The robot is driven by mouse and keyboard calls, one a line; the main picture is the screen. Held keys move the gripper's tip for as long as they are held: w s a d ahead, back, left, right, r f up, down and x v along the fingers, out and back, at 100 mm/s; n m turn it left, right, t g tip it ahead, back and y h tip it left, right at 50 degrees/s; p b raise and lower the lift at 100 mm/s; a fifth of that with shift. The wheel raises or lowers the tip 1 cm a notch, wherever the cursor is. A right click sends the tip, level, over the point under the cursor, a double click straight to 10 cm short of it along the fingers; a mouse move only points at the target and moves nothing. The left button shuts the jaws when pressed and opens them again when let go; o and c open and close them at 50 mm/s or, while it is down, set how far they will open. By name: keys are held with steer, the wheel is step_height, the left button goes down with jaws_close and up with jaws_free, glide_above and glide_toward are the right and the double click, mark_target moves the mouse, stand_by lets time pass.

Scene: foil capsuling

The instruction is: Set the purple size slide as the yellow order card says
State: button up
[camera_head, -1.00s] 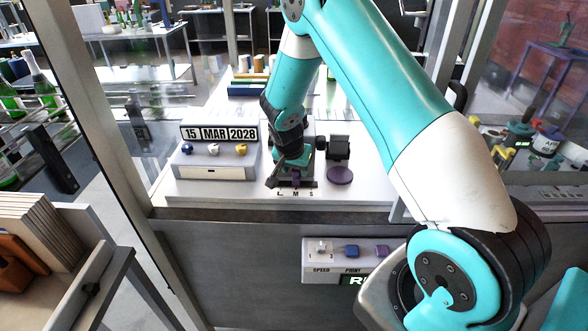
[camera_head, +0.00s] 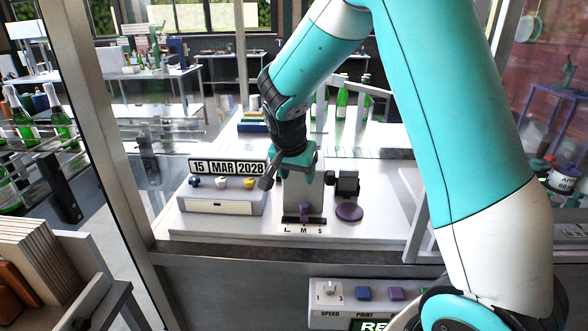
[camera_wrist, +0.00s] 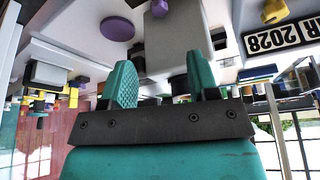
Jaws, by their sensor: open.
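The purple size slide (camera_head: 304,212) stands in a dark slot at the front of a grey block, above the letters L, M and S. It lines up with M. In the wrist view, the slide (camera_wrist: 159,8) shows at the top edge, beyond the fingers. My gripper (camera_head: 290,168) is above and behind the slide, apart from it. Its two teal fingers are open and empty in the wrist view (camera_wrist: 162,82). I cannot make out a yellow order card in these frames.
A date box (camera_head: 222,200) reading 15 MAR 2028, with blue, white and yellow knobs, stands left of the slide. A purple disc (camera_head: 349,212) and a black block (camera_head: 348,184) are at its right. A panel (camera_head: 372,293) with blue and purple buttons is below.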

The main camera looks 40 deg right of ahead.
steer(key=v, duration=0.4)
stand_by(0.4)
